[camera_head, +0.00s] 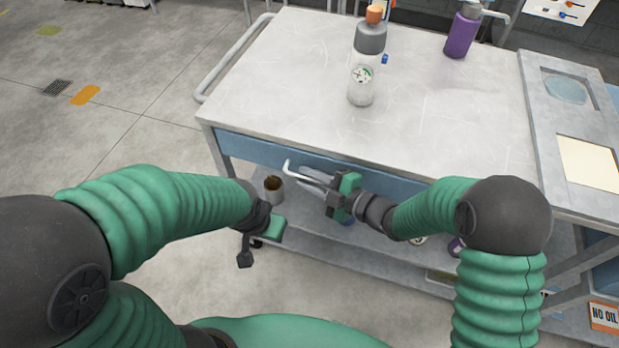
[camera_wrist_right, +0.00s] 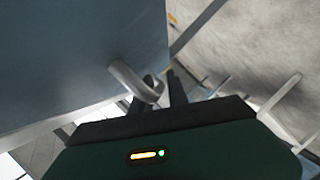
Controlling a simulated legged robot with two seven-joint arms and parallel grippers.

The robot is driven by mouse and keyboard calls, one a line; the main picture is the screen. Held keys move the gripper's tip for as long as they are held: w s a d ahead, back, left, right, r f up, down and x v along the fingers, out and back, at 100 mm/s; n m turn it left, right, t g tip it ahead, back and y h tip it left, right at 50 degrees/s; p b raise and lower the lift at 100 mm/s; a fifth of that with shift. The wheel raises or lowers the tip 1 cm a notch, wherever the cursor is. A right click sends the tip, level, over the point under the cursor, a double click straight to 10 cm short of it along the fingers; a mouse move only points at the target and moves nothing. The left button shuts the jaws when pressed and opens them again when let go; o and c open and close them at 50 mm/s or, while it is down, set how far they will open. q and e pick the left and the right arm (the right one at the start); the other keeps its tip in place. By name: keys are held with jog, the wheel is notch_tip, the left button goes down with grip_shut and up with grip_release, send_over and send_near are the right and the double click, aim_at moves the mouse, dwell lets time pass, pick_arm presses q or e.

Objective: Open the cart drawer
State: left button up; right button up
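The cart drawer has a blue front (camera_head: 255,150) under the grey cart top (camera_head: 300,60), and it looks shut. Its silver bar handle (camera_head: 290,168) stands out from the front; the handle also shows in the right wrist view (camera_wrist_right: 130,80), close ahead of the gripper. My right gripper (camera_head: 312,186) is at the handle with its fingers apart, and the handle partly hides them in the wrist view. I cannot tell whether they touch the bar. My left gripper (camera_head: 246,250) hangs in front of the cart's left side, away from the handle; its finger opening is unclear.
A clear bottle with an orange cap (camera_head: 362,75) and a purple bottle (camera_head: 461,35) stand on the cart top. A small cup (camera_head: 273,188) sits on the lower shelf. A grey bench (camera_head: 570,120) adjoins at the right. The floor at the left is open.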

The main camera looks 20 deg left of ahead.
jog(key=shift+d, duration=0.4)
jog(key=shift+c, duration=0.9)
jog(key=shift+d, duration=0.15)
grip_shut()
jog(key=shift+s+a, duration=0.15)
jog(key=shift+a, duration=0.05)
